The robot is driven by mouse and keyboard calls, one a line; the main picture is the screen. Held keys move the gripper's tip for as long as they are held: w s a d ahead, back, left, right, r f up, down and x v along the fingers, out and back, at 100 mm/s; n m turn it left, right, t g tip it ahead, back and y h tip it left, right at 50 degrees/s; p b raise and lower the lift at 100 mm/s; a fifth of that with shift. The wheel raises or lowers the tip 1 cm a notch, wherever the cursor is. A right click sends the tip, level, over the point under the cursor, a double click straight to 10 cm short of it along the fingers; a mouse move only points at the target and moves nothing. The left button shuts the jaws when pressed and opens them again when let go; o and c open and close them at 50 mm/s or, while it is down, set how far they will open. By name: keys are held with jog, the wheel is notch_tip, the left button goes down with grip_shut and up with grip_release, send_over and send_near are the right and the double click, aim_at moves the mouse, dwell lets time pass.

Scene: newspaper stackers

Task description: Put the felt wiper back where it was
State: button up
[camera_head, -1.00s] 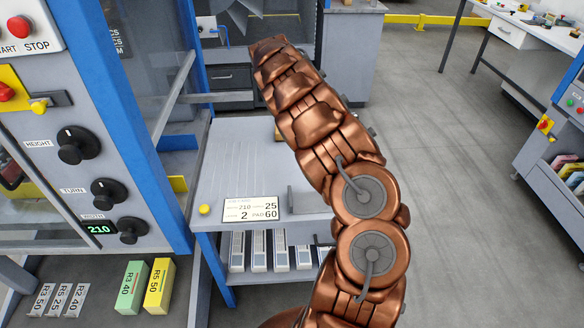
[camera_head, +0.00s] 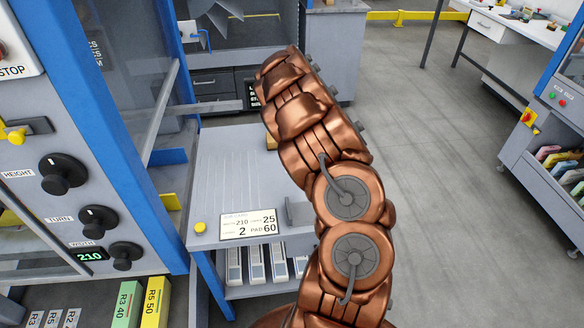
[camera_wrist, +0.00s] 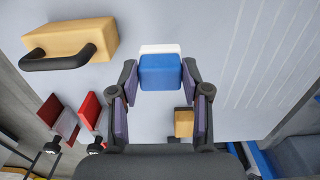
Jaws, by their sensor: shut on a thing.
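The felt wiper, a blue block (camera_wrist: 161,74) with a white layer along its far edge, is between the fingertips of my gripper (camera_wrist: 159,76) in the wrist view. The gripper is shut on it from both sides. Below it is the pale grey table top (camera_wrist: 205,45); I cannot tell whether the wiper touches it. In the head view my copper arm hides the gripper and the wiper. The grey table (camera_head: 225,165) shows left of the arm.
In the head view, a setting card (camera_head: 248,225) lies on the table beside the blue-framed machine (camera_head: 125,120).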

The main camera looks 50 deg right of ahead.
jog(key=shift+f+p, duration=0.7)
jog(key=shift+f, duration=1.85)
jog(key=o, duration=1)
jog(key=shift+r, duration=0.1)
